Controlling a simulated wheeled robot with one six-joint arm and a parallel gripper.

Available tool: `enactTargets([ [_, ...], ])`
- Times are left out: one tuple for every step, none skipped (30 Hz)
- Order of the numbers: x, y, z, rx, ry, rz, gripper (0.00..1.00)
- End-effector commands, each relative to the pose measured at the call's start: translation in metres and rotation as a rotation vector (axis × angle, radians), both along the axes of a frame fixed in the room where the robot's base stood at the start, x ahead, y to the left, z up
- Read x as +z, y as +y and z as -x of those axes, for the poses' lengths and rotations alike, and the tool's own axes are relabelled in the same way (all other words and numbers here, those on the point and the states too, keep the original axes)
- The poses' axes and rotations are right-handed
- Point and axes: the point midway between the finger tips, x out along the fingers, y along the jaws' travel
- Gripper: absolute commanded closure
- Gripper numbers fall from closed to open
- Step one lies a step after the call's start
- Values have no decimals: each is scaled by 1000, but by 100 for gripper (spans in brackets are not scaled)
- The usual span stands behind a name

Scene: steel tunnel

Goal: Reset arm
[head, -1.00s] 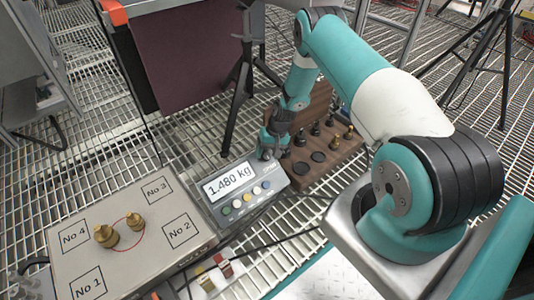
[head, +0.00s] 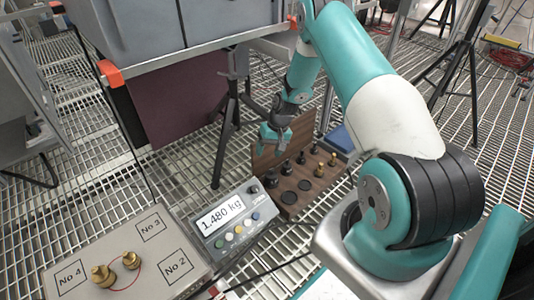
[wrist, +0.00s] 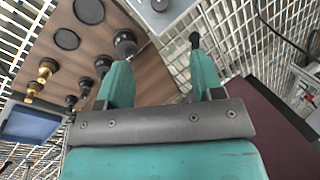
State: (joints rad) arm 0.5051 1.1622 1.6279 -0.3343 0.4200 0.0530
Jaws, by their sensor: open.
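My gripper (wrist: 160,78) is open and empty in the wrist view, its two teal fingers apart. In the head view my gripper (head: 272,140) hangs above the left end of the wooden weight rack (head: 312,200), next to its upright back board. The rack also shows in the wrist view (wrist: 150,78), with black and brass weights standing on it and two empty round recesses. Two brass weights (head: 103,276) stand on the scale's platform (head: 205,272), by a red circle. The scale display (head: 222,212) reads 1.480 kg.
A grey bin (head: 180,25) on a metal-edged stand is behind, with a dark red panel (head: 180,105) below it. Black tripod legs (head: 225,130) stand left of my gripper. The floor is open steel grating.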

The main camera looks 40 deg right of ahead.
Motion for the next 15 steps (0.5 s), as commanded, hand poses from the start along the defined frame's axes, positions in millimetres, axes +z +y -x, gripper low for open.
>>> enactTargets([
  [0,0,0,0,0,0,39],
  [0,0,0,0,0,0,39],
  [0,0,0,0,0,0,39],
  [0,0,0,0,0,0,39],
  [0,0,0,0,0,0,39],
  [0,0,0,0,0,0,39],
  [0,0,0,0,0,0,39],
  [0,0,0,0,0,0,39],
  [0,0,0,0,0,0,39],
  [0,0,0,0,0,0,39],
  [0,0,0,0,-1,0,39],
  [0,0,0,0,0,0,39],
  [0,0,0,1,-1,0,39],
  [1,1,-1,3,-2,1,39],
  [5,3,-2,9,-5,2,39],
])
